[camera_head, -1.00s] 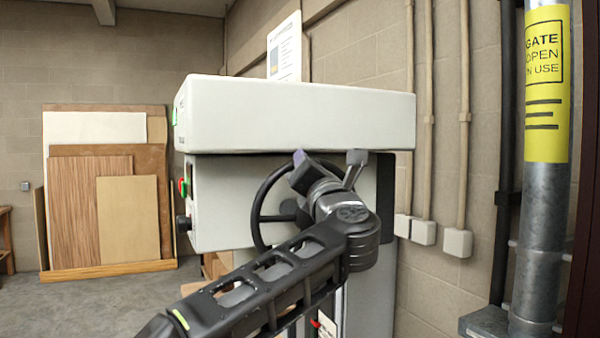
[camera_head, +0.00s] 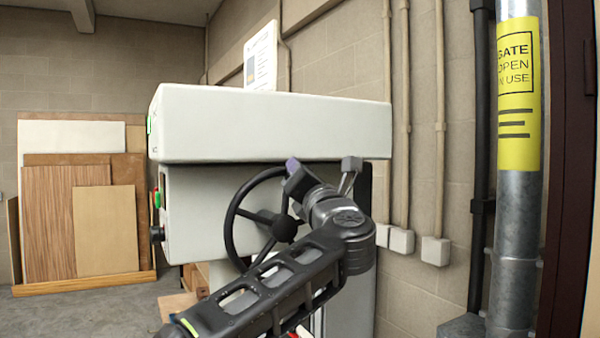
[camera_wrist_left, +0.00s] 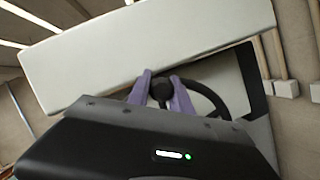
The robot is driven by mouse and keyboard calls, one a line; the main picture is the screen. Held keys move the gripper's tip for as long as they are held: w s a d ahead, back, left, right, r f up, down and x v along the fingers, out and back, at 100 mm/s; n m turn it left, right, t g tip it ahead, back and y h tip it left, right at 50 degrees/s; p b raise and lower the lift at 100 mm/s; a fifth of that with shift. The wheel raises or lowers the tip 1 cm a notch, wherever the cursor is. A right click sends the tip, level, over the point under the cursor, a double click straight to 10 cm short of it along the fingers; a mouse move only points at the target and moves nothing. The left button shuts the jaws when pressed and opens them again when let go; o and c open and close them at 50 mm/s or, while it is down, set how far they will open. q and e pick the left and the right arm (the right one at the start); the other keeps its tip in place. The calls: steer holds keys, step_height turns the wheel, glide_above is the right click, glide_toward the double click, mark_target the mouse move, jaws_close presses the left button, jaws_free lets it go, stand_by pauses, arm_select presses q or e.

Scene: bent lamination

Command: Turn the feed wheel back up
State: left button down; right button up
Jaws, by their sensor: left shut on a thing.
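The feed wheel (camera_head: 232,222) is a black spoked handwheel on the front of a pale grey machine, below its wide upper housing. Its hub (camera_head: 284,228) shows, but my arm hides the wheel's lower right part. My left gripper (camera_head: 292,168) is at the wheel's upper right rim, just under the housing. In the left wrist view, the purple fingers of this gripper (camera_wrist_left: 160,92) are shut on the wheel's dark handle knob (camera_wrist_left: 161,89), with the rim (camera_wrist_left: 215,98) curving off to the right. My right gripper is not in view.
The upper housing (camera_head: 270,125) overhangs the wheel closely. Green and red buttons (camera_head: 158,197) sit on the machine's left side. Wood panels (camera_head: 85,205) lean at the back left. Wall conduits and a pipe with a yellow sign (camera_head: 517,95) stand to the right.

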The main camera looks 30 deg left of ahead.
arm_select(q)
steer(key=c, duration=1.3)
jaws_free()
steer(key=shift+w+d+f, duration=0.2)
steer(key=shift+w+f, duration=0.1)
steer(key=shift+f, duration=0.1)
steer(key=shift+o, duration=0.7)
steer(key=shift+s+r, duration=0.1)
steer(key=shift+r, duration=0.05)
steer(key=shift+a, duration=0.1)
steer(key=shift+s, duration=0.1)
steer(key=b+v, duration=0.3)
steer(key=v, duration=0.4)
steer(key=shift+s+d+b, duration=0.25)
steer(key=shift+d+b, duration=0.05)
steer(key=shift+b, duration=0.05)
